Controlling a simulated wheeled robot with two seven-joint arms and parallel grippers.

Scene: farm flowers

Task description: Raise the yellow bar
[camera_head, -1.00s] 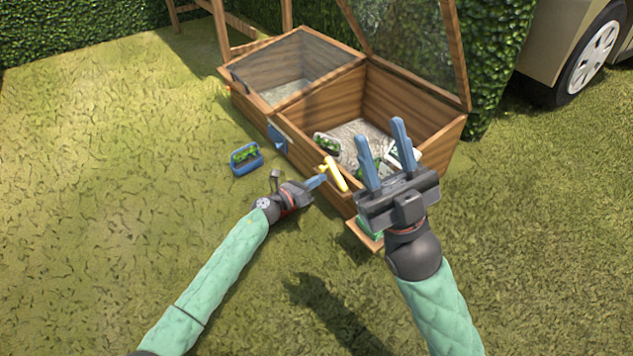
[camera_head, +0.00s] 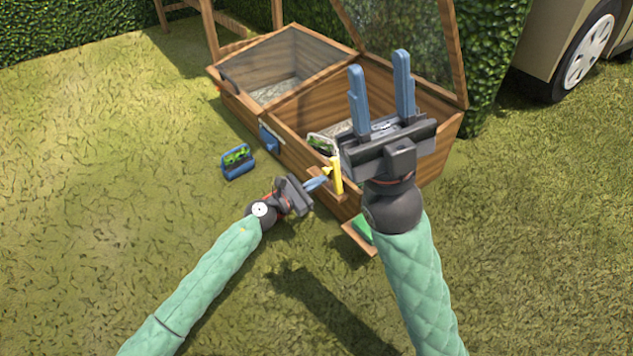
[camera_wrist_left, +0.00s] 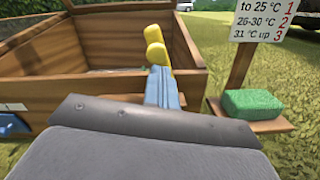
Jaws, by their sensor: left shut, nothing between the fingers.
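The yellow bar (camera_head: 336,176) is on the front of the wooden planter box and stands nearly upright in the head view. In the left wrist view the yellow bar (camera_wrist_left: 155,45) shows just beyond my finger tips, with a rounded end on top. My left gripper (camera_head: 325,181) is shut with nothing held, its blue fingers at the bar's left side; contact cannot be told for sure. The left wrist view shows its closed fingers (camera_wrist_left: 163,80) just below the bar. My right gripper (camera_head: 380,62) is open and empty, over the box's open right compartment.
The wooden box (camera_head: 240,105) has a mesh-lidded left compartment and a raised right lid (camera_head: 405,35). A blue plant tray (camera_head: 238,170) sits on the grass at left. A temperature sign (camera_wrist_left: 265,20) stands over a green block (camera_wrist_left: 252,103) on a small shelf. Foreground grass is free.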

